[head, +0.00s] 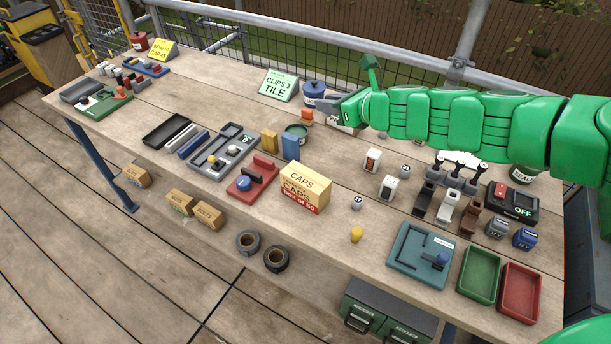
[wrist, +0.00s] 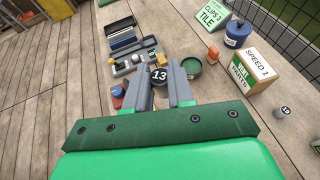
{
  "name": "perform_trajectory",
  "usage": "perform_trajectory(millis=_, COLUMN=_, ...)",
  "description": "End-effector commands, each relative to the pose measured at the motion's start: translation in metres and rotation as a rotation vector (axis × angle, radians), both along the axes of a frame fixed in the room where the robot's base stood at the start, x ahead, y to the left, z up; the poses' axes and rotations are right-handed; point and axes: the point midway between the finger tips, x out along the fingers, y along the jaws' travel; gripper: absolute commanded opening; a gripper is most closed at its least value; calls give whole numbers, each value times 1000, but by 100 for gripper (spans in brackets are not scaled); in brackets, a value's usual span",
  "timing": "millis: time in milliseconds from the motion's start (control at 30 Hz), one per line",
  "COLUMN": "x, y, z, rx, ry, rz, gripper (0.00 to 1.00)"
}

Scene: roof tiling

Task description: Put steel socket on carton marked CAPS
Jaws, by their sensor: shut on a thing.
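My gripper (wrist: 163,92) is shut on a round socket with a dark face marked 13 (wrist: 159,77), held between the fingertips in the wrist view. In the head view my gripper (head: 338,105) is above the back of the bench, and the socket cannot be made out there. The carton marked CAPS (head: 299,189) stands upright near the bench's front edge, with a yellow top and a red band low on its front. Its top looks bare. My gripper is behind it and higher, apart from it. I cannot make out the carton in the wrist view.
A red tray with a blue knob (head: 252,181) is left of the carton, and a blue block (head: 290,146) stands behind it. A small grey socket (head: 357,203) and a yellow piece (head: 355,234) stand to its right. A SPEED 1 box (wrist: 245,70) is near my gripper.

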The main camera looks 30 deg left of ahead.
Motion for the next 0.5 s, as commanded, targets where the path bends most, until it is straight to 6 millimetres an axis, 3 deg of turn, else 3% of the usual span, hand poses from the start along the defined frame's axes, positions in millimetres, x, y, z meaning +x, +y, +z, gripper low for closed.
perform_trajectory(millis=500, x=-103, y=-44, z=5, rx=-3, ry=3, rz=442, gripper=0)
